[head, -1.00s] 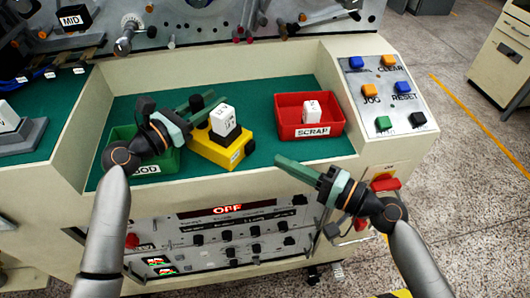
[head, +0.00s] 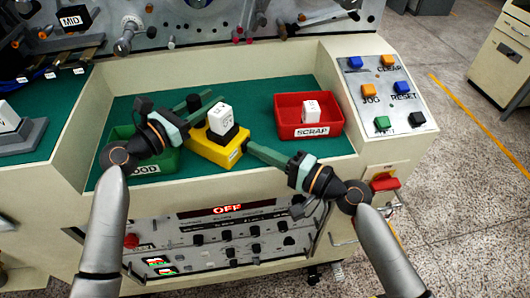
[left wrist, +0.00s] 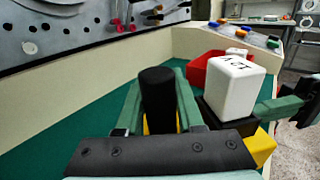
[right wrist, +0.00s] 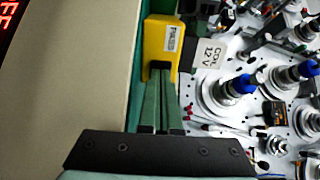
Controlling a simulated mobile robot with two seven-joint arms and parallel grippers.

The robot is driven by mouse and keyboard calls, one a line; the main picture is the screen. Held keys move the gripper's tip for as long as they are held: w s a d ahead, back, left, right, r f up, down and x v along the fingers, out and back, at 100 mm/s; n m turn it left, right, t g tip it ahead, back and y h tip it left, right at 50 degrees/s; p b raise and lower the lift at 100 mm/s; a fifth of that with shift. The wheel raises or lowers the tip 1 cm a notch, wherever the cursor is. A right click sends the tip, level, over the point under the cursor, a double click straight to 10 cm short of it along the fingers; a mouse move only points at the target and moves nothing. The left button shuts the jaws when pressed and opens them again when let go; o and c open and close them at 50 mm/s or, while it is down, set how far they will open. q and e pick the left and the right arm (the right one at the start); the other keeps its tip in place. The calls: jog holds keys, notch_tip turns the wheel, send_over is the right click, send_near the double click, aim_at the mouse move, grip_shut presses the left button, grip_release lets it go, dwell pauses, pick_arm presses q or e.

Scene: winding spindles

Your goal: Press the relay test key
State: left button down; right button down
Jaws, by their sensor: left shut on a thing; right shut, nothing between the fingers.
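The yellow relay tester (head: 215,152) stands on the green bench mat, and a white relay block (head: 221,119) sits upright in its black socket. In the left wrist view, my left gripper (left wrist: 158,100) is shut on a black upright post (left wrist: 158,88), with yellow just below it. My left gripper (head: 210,101) is behind the relay in the head view. My right gripper (head: 250,147) is shut and empty, its tips close to the tester's right side. In the right wrist view its tips (right wrist: 161,72) meet a dark part on the yellow face (right wrist: 160,32); contact is unclear.
A red SCRAP bin (head: 303,131) holding a white block stands right of the tester. A green bin (head: 160,165) is at left, partly under my left arm. A button panel (head: 385,95) is at the right, and the bench's raised front edge lies below my right gripper.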

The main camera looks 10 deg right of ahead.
pick_arm(q)
jog(key=shift+s+d+f, duration=0.3)
jog(key=shift+d, duration=0.2)
pick_arm(e)
jog(key=shift+w+a, duration=0.1)
jog(key=shift+a, duration=0.3)
pick_arm(q)
jog(key=shift+w+a, duration=0.1)
jog(key=shift+a, duration=0.05)
pick_arm(e)
jog(key=v, duration=1.4)
jog(key=shift+d, duration=0.2)
pick_arm(q)
jog(key=c, duration=0.8)
grip_release()
jog(key=shift+c, duration=0.2)
jog(key=o, duration=0.4)
jog(key=shift+w+r, duration=0.1)
jog(key=shift+r, duration=0.05)
jog(key=shift+a, duration=0.15)
jog(key=v, duration=1.2)
jog(key=shift+w, duration=0.1)
